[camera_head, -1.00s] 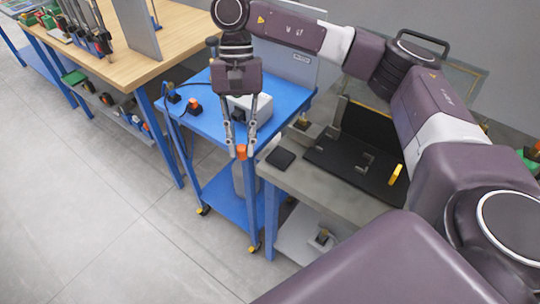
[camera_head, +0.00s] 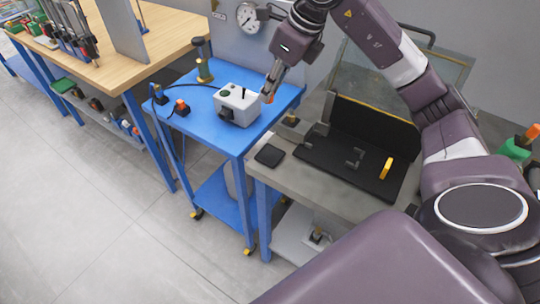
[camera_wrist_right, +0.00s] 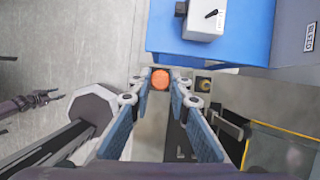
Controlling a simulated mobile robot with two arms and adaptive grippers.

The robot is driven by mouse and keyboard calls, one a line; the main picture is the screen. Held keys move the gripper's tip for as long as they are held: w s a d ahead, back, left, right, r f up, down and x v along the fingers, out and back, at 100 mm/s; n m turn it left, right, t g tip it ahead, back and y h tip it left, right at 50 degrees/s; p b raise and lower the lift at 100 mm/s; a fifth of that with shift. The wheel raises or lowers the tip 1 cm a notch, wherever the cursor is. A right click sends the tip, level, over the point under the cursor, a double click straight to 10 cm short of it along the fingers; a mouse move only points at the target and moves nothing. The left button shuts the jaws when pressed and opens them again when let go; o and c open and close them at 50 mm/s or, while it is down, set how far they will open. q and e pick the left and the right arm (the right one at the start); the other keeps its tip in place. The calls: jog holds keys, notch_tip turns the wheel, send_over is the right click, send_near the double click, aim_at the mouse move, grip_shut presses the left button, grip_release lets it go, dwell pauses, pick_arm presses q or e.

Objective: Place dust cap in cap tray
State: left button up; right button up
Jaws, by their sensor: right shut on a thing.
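My right gripper (camera_head: 268,94) is shut on a small orange dust cap (camera_head: 265,99). In the head view it is seen from the side, in front of the right edge of the blue cart. The right wrist view shows the round orange cap (camera_wrist_right: 160,79) between the fingertips. A small flat black tray (camera_head: 269,156), which looks like the cap tray, lies on the grey bench's front left corner, below the gripper in the picture and apart from it. My left gripper (camera_wrist_right: 50,97) shows small at the left of the right wrist view; its jaws are unclear.
The blue cart (camera_head: 205,138) carries a grey box (camera_head: 238,104), a brass post (camera_head: 204,70) and an orange-topped part (camera_head: 181,107). The grey bench (camera_head: 300,190) bears a black fixture (camera_head: 345,165) with an upright back plate and a yellow handle (camera_head: 386,168).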

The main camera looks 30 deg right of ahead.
jog(key=shift+d, duration=0.2)
jog(key=shift+m, duration=0.3)
notch_tip(320, 180, down, 15)
jog(key=shift+r+p, duration=0.1)
jog(key=shift+p, duration=0.95)
notch_tip(320, 180, down, 5)
jog(key=shift+r+p, duration=0.1)
jog(key=shift+p, duration=0.4)
pick_arm(q)
jog(key=r, duration=0.1)
jog(key=s+r, duration=0.1)
jog(key=r, duration=0.1)
jog(key=shift+d, duration=0.2)
jog(key=shift+f, duration=0.1)
pick_arm(e)
jog(key=shift+f+b, duration=0.3)
jog(key=o, duration=0.8)
jog(key=shift+r, duration=0.1)
jog(key=shift+o, duration=0.2)
jog(key=shift+r, duration=0.1)
